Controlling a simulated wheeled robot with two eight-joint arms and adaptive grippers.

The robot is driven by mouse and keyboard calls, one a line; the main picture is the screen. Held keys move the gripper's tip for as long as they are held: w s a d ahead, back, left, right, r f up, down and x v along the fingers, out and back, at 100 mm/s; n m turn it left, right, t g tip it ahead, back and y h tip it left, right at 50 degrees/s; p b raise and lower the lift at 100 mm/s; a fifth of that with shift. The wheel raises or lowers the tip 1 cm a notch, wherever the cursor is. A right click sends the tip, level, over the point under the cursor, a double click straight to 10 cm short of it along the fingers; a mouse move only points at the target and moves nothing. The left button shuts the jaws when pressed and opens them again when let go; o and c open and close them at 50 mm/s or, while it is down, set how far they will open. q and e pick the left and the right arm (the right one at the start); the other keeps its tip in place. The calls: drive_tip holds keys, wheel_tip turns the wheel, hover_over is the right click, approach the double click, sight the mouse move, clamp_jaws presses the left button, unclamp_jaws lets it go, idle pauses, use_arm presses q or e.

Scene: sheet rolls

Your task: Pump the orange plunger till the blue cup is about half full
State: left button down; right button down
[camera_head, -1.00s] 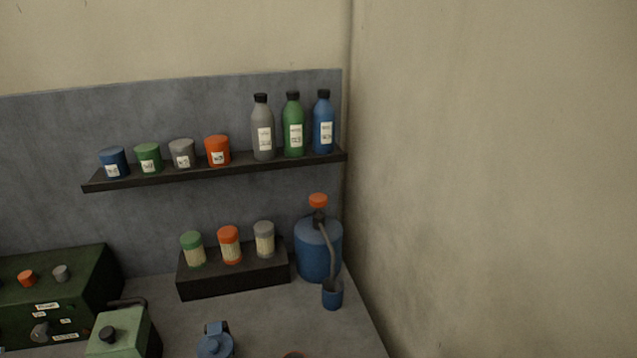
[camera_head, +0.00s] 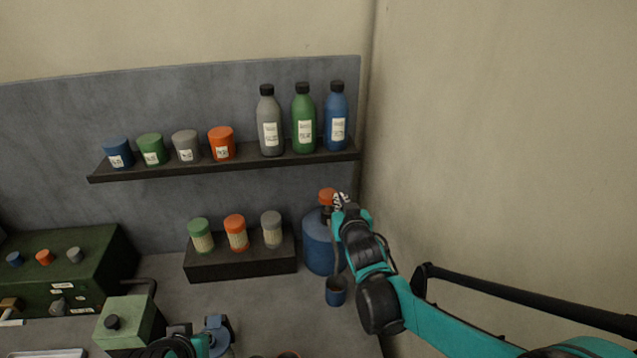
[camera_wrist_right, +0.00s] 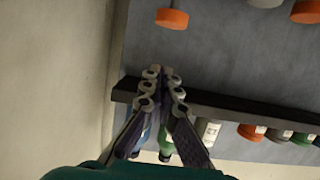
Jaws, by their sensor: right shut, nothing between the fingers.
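The orange plunger (camera_head: 327,196) tops the blue pump bottle (camera_head: 318,245) in the back right corner. Its spout bends down to the blue cup (camera_head: 336,291), which stands upright in front; its fill level is too dark to tell. My right gripper (camera_head: 342,200) is shut and empty, beside the plunger at its right in the head view and partly overlapping it. In the wrist view the fingertips (camera_wrist_right: 165,75) are together, and the orange plunger top (camera_wrist_right: 172,18) shows beyond them with a gap. Of my left arm, only a piece shows at the bottom edge; its fingers cannot be made out.
A shelf (camera_head: 225,168) with jars and bottles runs above. A dark block (camera_head: 240,262) holding several lidded shakers stands left of the pump. The right wall (camera_head: 480,150) is close.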

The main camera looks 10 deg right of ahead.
drive_tip(key=shift+w+a+r, duration=0.2)
drive_tip(key=shift+w+a, duration=0.15)
drive_tip(key=shift+w, duration=0.05)
drive_tip(key=shift+w, duration=0.1)
drive_tip(key=b, duration=0.2)
hover_over(330, 199)
drive_tip(key=f, duration=0.3)
drive_tip(key=shift+w, duration=0.3)
wheel_tip(330, 199, down, 2)
drive_tip(key=shift+s+f+b, duration=0.15)
drive_tip(key=shift+f+b, duration=0.1)
drive_tip(key=shift+b, duration=0.1)
drive_tip(key=shift+f, duration=0.5)
drive_tip(key=shift+s, duration=0.1)
